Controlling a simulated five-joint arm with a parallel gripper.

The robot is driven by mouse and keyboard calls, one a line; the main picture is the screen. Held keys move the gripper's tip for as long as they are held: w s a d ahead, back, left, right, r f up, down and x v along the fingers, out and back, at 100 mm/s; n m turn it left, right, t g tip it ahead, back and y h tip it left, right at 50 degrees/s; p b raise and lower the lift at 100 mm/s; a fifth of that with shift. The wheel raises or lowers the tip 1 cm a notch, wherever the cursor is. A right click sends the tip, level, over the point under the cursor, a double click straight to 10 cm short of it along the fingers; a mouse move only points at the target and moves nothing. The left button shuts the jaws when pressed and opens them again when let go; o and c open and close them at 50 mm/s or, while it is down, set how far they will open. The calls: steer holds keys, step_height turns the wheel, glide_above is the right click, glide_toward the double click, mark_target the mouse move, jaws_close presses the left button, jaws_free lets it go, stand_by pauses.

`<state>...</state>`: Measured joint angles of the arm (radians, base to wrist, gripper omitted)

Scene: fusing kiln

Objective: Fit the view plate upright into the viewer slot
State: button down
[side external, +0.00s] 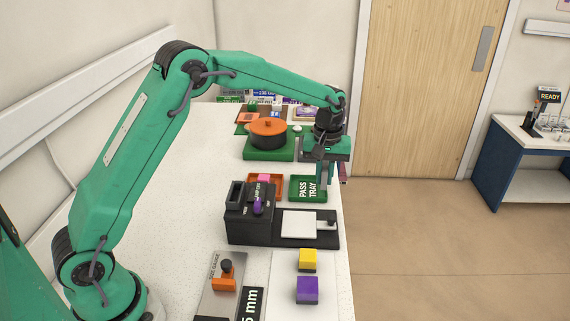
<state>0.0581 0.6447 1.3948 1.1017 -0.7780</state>
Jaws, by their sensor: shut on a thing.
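A black device (250,212) with a dark slot (236,193) in its top stands mid-table; it looks like the viewer. A purple knob (257,205) is on it, and a white square pad (298,225) lies flat on its base. My gripper (326,196) is right of and beyond it, pointing down at the right side of the green pass tray (303,199). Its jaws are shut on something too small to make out. I cannot identify the view plate. Whether the gripper touches the tray is unclear.
An orange tray (252,181) with a pink piece stands left of the pass tray. Yellow (307,259) and purple (307,290) blocks and a grey fixture (215,301) are in front. The left tabletop is mostly clear.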

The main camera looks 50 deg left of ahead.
steer(key=shift+s+d+r, duration=0.2)
steer(key=shift+d+r, duration=0.05)
steer(key=shift+d, duration=0.2)
steer(key=shift+a, duration=0.1)
steer(key=shift+s+a+r, duration=0.35)
steer(key=s+a+r, duration=0.3)
steer(key=s+a, duration=0.2)
steer(key=s, duration=0.4)
steer(key=s+a+r, duration=0.4)
steer(key=s+a, duration=0.2)
steer(key=s, duration=0.4)
steer(key=shift+n, duration=0.4)
steer(key=shift+f, duration=0.25)
steer(key=shift+f, duration=2.65)
steer(key=shift+f, duration=0.9)
